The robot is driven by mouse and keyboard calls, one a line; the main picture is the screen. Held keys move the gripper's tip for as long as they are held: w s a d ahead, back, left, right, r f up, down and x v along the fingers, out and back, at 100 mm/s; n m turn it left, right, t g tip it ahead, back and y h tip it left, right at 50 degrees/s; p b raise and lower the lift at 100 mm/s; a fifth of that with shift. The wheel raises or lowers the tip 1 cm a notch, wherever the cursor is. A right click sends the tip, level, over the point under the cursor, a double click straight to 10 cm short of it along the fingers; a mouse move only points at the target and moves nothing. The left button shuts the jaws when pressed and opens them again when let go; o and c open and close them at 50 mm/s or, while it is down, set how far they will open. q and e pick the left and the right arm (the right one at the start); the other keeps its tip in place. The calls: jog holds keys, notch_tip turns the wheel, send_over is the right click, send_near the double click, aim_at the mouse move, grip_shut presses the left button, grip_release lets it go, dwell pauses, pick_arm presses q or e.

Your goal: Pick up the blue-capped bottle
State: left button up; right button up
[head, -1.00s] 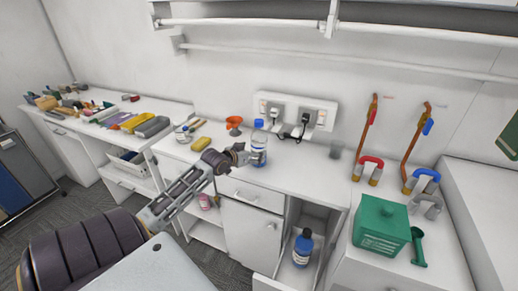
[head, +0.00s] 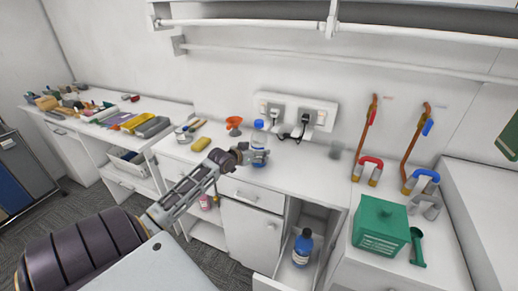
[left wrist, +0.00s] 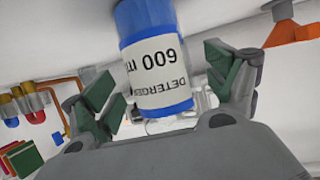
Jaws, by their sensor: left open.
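The blue-capped bottle (head: 259,140) stands upright on the white counter, in front of the wall sockets. Its lower part is partly hidden by my left gripper (head: 257,157). In the left wrist view the bottle (left wrist: 155,62) is blue with a white label whose print appears upside down. My left gripper is open, with one green-padded finger on each side of the bottle. Gaps show beside the bottle, and I see no clear contact. My right gripper is not in view.
Another blue bottle (head: 302,248) stands in the open drawer below. An orange funnel (head: 234,124) and yellow sponge (head: 201,144) lie left of the bottle. A green box (head: 381,228) stands further right.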

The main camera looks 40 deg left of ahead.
pick_arm(q)
jog(key=shift+x, duration=1.4)
jog(key=c, duration=1.3)
